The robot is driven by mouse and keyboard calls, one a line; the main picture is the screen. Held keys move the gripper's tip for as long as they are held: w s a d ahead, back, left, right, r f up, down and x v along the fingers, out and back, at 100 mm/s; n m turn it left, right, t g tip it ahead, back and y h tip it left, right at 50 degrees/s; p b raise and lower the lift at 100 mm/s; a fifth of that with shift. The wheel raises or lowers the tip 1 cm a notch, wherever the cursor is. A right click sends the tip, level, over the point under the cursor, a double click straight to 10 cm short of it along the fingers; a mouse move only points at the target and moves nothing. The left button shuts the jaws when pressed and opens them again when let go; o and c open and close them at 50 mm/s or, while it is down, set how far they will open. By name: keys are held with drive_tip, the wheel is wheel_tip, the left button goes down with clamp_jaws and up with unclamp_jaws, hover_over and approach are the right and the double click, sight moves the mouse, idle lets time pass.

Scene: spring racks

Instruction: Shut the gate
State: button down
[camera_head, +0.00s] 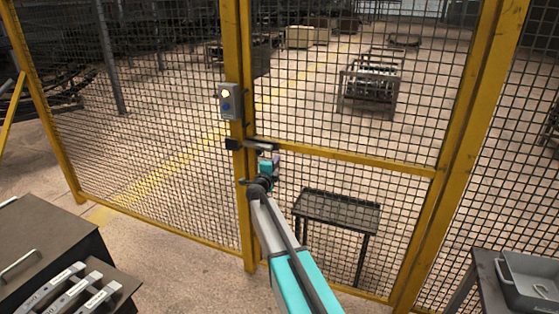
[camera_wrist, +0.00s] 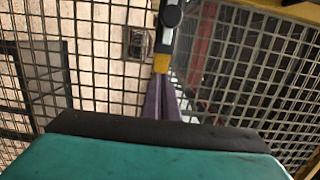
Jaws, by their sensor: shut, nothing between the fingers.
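The gate (camera_head: 345,157) is a yellow-framed black mesh door in the middle of the head view. It stands in or close to line with the yellow fence post (camera_head: 232,60) on its left; I cannot tell if it is fully flush. A dark latch (camera_head: 250,145) sits at that post, at the height of the gate's crossbar. My gripper (camera_head: 268,160) is beside the latch at the gate's left edge, partly hidden by my arm. In the wrist view my gripper (camera_wrist: 162,100) shows narrow, shut fingers pointing at a yellow frame member (camera_wrist: 162,60). Contact is unclear.
A dark table (camera_head: 340,208) stands behind the gate. A dark cabinet (camera_head: 40,240) is at lower left, a grey bin (camera_head: 530,280) at lower right.

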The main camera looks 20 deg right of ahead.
drive_tip(key=shift+b+v, duration=0.35)
drive_tip(key=shift+v, duration=1.35)
drive_tip(key=shift+w+a, duration=0.1)
drive_tip(key=shift+a, duration=0.05)
